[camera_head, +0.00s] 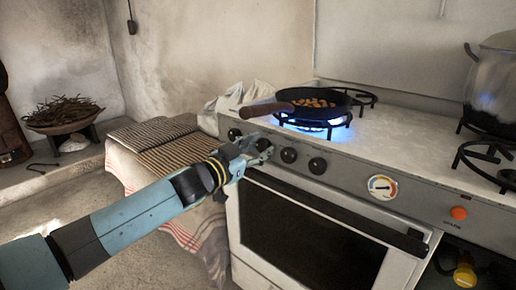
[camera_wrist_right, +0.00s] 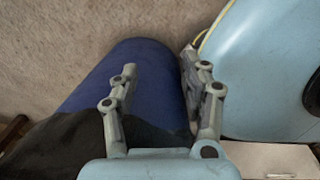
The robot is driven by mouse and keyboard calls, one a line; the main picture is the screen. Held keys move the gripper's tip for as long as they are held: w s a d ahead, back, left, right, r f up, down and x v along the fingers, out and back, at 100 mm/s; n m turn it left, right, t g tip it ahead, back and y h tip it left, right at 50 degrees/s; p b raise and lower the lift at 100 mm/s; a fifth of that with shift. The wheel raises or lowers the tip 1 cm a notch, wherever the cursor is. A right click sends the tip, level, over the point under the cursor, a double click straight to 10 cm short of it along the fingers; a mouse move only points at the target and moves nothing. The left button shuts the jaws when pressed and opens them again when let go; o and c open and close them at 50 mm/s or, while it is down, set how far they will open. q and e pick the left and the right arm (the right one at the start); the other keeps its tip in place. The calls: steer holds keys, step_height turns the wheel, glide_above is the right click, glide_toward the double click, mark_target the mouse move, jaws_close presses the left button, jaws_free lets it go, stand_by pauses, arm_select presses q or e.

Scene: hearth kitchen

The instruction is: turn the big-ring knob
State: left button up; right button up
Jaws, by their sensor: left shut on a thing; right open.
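The stove's front panel (camera_head: 345,180) carries a row of round black knobs. One knob (camera_head: 234,134) is left of my left gripper, and two more, a nearer one (camera_head: 289,155) and a farther one (camera_head: 317,165), are to its right. My left gripper (camera_head: 258,149) is shut on a knob (camera_head: 264,144) between them, which its fingers partly cover. I cannot tell the knob's angle. A blue flame (camera_head: 312,126) burns under the black pan (camera_head: 330,103). My right gripper (camera_wrist_right: 160,75) is open and empty in the right wrist view, away from the stove.
The pan's brown handle (camera_head: 265,110) juts out over the stove's front left edge. The oven door handle (camera_head: 340,212) runs below the knobs. A dial (camera_head: 382,187) and an orange button (camera_head: 459,213) are farther right. A slatted rack (camera_head: 170,150) lies left of the stove.

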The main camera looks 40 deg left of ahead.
arm_select(q)
steer(key=m, duration=0.6)
steer(key=shift+d+f, duration=0.1)
steer(key=m+b, duration=0.1)
steer(key=m, duration=0.5)
steer(key=shift+f, duration=0.1)
stand_by(0.4)
steer(key=o, duration=1.1)
steer(key=shift+o, duration=0.2)
